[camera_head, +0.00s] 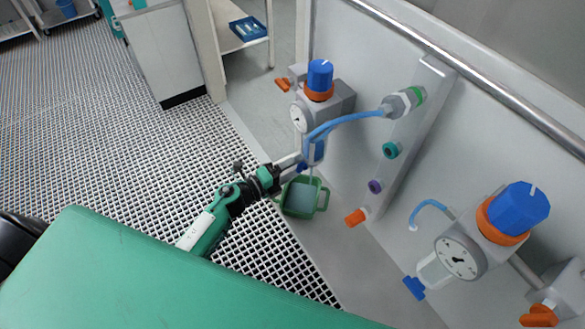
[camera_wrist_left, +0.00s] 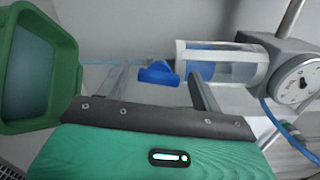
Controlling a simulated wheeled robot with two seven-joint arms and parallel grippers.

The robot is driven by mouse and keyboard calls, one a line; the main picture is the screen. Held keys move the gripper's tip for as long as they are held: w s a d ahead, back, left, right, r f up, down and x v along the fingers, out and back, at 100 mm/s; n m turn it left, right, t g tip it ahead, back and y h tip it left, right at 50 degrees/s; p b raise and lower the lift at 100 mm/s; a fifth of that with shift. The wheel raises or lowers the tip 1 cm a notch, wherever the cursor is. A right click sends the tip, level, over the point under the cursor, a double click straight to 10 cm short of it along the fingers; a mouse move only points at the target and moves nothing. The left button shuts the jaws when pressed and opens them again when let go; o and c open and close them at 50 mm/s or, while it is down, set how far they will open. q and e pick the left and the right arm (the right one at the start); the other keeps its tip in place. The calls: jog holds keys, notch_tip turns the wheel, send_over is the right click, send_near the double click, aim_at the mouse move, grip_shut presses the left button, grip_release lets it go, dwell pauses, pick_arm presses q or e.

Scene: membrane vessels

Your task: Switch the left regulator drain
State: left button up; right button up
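The left regulator (camera_head: 318,98) is on the wall panel, with a blue knob, an orange ring, a round gauge and a clear bowl (camera_head: 315,150). Its blue drain (camera_head: 302,167) is at the bowl's lower end, partly behind my left gripper (camera_head: 291,163). In the left wrist view the blue drain (camera_wrist_left: 158,73) shows between the two spread fingers of my left gripper (camera_wrist_left: 160,82). The gripper is open; I cannot tell whether a finger touches the drain. The bowl (camera_wrist_left: 218,62) and gauge (camera_wrist_left: 298,84) lie to the right there. My right gripper is out of view.
A green container (camera_head: 299,198) sits below the left regulator; it also shows in the left wrist view (camera_wrist_left: 62,62). A blue hose (camera_head: 345,119) runs from the regulator to a fitting. A second regulator (camera_head: 465,255) is at right. Grated floor (camera_head: 120,145) is clear at left.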

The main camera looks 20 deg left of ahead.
pick_arm(q)
jog(key=shift+s, duration=0.1)
jog(key=b+v, duration=0.4)
jog(key=v, duration=0.9)
jog(key=shift+s+a, duration=0.2)
jog(key=shift+a, duration=0.05)
